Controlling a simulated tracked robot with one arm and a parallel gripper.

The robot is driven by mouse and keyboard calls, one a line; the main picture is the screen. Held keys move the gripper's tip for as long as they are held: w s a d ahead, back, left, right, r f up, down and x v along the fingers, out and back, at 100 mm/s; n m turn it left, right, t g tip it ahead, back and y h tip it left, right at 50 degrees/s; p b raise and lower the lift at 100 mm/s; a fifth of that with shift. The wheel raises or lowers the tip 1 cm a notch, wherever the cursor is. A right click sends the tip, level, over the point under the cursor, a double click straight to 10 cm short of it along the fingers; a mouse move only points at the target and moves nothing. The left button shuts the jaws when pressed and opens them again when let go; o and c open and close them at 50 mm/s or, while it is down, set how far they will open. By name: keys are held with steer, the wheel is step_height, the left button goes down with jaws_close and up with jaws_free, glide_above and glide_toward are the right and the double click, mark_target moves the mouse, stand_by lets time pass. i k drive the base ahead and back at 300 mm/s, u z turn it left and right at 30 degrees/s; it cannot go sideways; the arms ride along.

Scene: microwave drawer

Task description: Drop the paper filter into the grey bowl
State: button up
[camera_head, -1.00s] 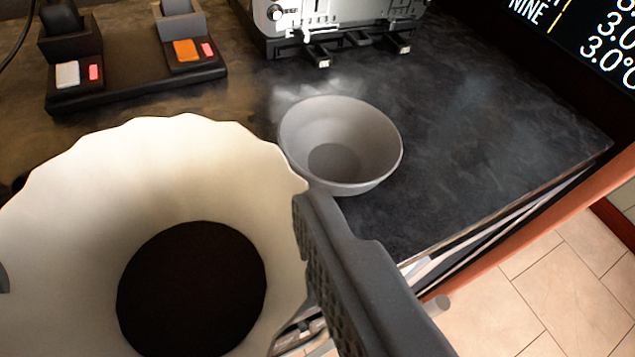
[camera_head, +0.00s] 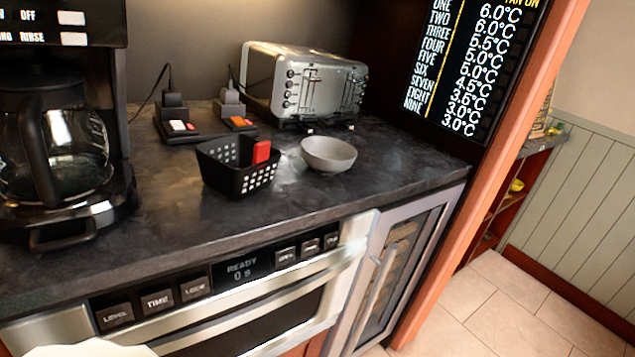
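The grey bowl (camera_head: 328,154) stands upright on the dark counter, right of a black perforated basket. No paper shows above its rim; its bottom is mostly hidden at this angle. A pale, wavy-edged piece, which looks like the rim of the paper filter (camera_head: 95,349), shows at the bottom left edge of the picture, close to the camera and well away from the bowl. The rest of it is cut off. My gripper is not in view, so what holds the filter cannot be seen.
The black basket (camera_head: 238,165) with a red item stands left of the bowl. A toaster (camera_head: 305,82) is behind it, and a coffee maker (camera_head: 60,140) at left. The microwave drawer (camera_head: 240,300) is below the counter (camera_head: 330,195). Counter right of the bowl is clear.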

mark_target(327, 165)
steer(key=z, duration=0.75)
steer(key=k, duration=0.1)
steer(key=z, duration=0.55)
steer(key=i, duration=0.9)
steer(key=u, duration=1.2)
steer(key=i, duration=1)
steer(key=z, duration=0.1)
